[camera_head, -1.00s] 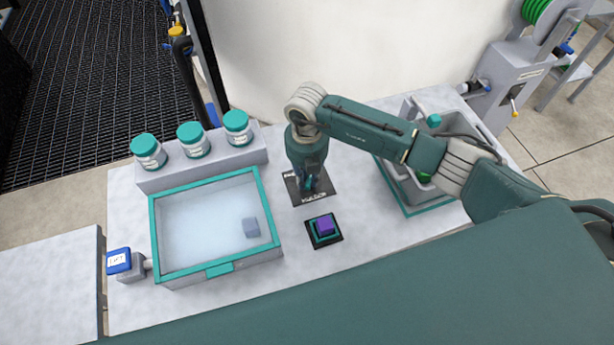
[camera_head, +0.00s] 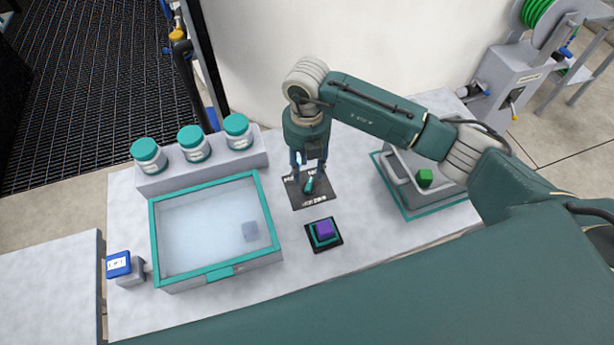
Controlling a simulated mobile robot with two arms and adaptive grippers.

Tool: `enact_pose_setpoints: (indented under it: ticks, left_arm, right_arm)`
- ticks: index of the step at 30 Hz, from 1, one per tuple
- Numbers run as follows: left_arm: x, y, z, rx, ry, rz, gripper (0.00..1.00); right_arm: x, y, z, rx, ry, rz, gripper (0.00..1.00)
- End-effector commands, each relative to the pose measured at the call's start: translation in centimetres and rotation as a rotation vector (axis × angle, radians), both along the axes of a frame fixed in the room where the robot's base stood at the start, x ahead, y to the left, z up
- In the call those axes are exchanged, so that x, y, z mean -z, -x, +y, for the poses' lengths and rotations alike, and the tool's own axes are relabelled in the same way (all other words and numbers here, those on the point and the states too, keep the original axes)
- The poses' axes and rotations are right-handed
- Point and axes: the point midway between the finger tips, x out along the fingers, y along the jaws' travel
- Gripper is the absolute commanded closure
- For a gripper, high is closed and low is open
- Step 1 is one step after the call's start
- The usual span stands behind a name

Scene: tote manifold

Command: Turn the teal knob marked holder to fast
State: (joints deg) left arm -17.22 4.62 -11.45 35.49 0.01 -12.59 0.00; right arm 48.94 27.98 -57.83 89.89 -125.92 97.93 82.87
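The teal knob (camera_head: 309,184) sits on a dark square plate (camera_head: 318,196) with white lettering, in the middle of the table. Its bar points up and slightly right in the picture. The lettering is too small to read, so I cannot tell which mark it points at. My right gripper (camera_head: 309,167) hangs over the plate, pointing down. Its two fingers are apart, one on each side just above the knob, with nothing visible between them. My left gripper is out of view.
A purple block (camera_head: 324,228) sits on a small dark pad in front of the plate. Lidded jars (camera_head: 193,143) stand behind. A grey tote (camera_head: 405,182) with a green cube (camera_head: 425,178) is right.

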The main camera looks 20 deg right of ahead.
Motion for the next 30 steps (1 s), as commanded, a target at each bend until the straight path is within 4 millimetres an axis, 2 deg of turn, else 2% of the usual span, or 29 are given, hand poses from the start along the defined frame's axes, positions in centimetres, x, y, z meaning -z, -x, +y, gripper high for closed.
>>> enact_pose_setpoints:
  ticks: [3, 9, 30]
  left_arm:
    - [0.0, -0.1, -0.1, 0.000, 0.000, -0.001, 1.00]
    - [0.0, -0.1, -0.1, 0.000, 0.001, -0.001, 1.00]
    - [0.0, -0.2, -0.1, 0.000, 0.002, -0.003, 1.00]
  right_arm:
    - [-2.5, -0.1, 0.0, 0.000, 0.000, -0.004, 0.61]
    - [-4.8, 0.0, 0.0, 0.001, 0.001, -0.001, 0.61]
    - [-5.2, 0.0, 0.0, 0.001, 0.000, 0.001, 0.61]
